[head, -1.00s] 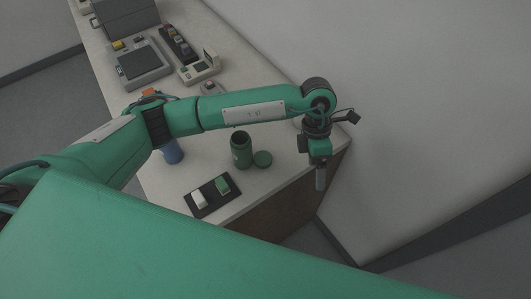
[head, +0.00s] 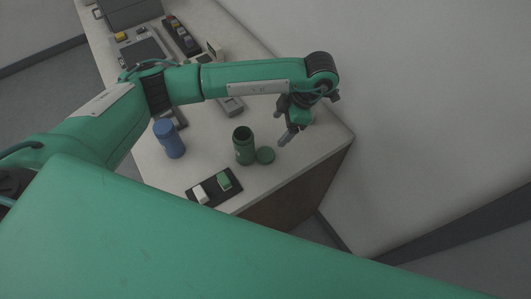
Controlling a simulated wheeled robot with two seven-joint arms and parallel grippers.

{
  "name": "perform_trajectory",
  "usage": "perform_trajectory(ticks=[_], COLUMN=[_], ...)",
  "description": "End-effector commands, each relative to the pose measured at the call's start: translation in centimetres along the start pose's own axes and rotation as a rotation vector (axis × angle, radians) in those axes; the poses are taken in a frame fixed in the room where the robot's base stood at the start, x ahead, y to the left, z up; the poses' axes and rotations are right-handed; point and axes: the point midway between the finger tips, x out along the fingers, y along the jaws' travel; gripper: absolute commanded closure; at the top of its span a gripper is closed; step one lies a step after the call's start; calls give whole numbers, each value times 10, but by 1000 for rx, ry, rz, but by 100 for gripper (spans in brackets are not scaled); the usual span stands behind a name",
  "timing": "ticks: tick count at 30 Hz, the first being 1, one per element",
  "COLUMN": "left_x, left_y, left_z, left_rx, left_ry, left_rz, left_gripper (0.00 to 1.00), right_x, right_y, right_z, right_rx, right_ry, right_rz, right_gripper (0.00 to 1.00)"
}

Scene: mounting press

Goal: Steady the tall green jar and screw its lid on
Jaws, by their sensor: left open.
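The tall green jar (head: 244,148) stands upright and uncapped near the right end of the counter in the head view. Its dark mouth faces up. My left gripper (head: 286,139) is open and empty, pointing down and to the left, a little up and right of the lid. It appears apart from both lid and jar. My right gripper is not in view.
A blue jar (head: 171,142) stands left of the green jar. A black tray (head: 229,193) with a white and a green block lies in front. Several devices stand farther back, including a grey machine (head: 143,52). The counter (head: 325,139) is bare at its right end.

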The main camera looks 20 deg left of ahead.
Motion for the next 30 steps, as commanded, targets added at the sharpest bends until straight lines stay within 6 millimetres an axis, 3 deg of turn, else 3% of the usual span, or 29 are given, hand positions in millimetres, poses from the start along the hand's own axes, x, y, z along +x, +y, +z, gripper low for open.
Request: perform_trajectory(ticks=[15,30], left_x=[68,76], left_y=[-1,-2], left_z=[0,1], left_rx=[0,0], left_ry=[2,1], left_rz=[-4,-2], left_gripper=[22,22], right_x=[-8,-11], right_y=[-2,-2], right_z=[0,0], right_rx=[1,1], right_ry=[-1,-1], right_rz=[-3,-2], right_gripper=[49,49])
